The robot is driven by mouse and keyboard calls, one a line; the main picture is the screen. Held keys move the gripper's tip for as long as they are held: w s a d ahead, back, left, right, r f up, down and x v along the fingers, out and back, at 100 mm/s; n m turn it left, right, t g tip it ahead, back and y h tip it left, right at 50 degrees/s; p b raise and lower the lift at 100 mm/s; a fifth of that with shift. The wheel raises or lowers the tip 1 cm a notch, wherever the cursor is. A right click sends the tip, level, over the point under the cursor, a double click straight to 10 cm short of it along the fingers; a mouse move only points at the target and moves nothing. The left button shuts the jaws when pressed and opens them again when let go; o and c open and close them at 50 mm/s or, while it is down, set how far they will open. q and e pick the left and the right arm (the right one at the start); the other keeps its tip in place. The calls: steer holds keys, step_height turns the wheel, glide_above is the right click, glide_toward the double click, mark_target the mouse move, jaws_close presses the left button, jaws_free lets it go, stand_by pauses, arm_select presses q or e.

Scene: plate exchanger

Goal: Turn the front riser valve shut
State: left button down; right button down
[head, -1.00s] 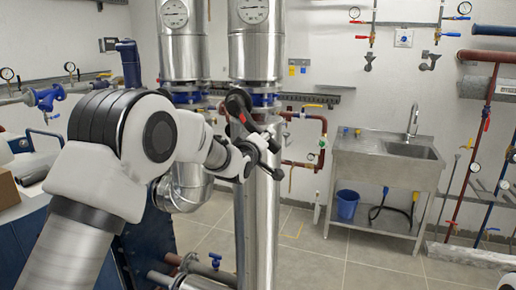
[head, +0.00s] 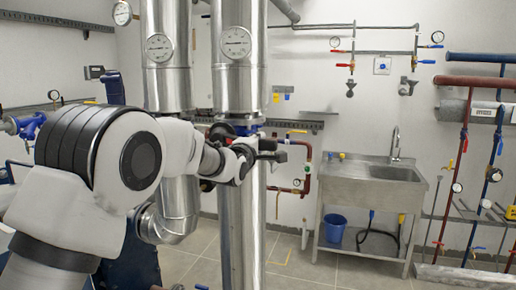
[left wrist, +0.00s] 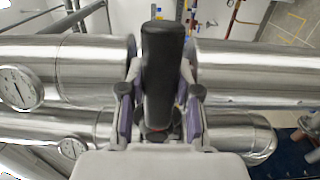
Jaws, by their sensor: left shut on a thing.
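The front riser (head: 240,225) is a thick silver insulated pipe in the middle of the head view. A blue flanged valve (head: 246,130) sits partway up it, partly hidden by my left wrist. My left gripper (head: 268,156) is in front of this valve. In the left wrist view, the black valve handle (left wrist: 162,75) lies between the two fingers of my left gripper (left wrist: 160,105), which is shut on it. My right gripper is not in view.
A second silver riser (head: 181,200) with a gauge stands just to the left. A steel sink stand (head: 372,185) with a blue bucket (head: 335,228) is at the back right. Red and blue pipes (head: 470,150) line the right wall. Floor between is clear.

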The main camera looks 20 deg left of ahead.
arm_select(q)
steer(key=shift+a+r, duration=0.1)
steer(key=shift+r, duration=0.3)
steer(key=c, duration=0.8)
jaws_free()
steer(key=shift+f, duration=0.15)
steer(key=shift+s, duration=0.1)
steer(key=shift+s+f, duration=0.1)
steer(key=shift+s, duration=0.25)
steer(key=s, duration=1.1)
steer(key=shift+a, duration=0.2)
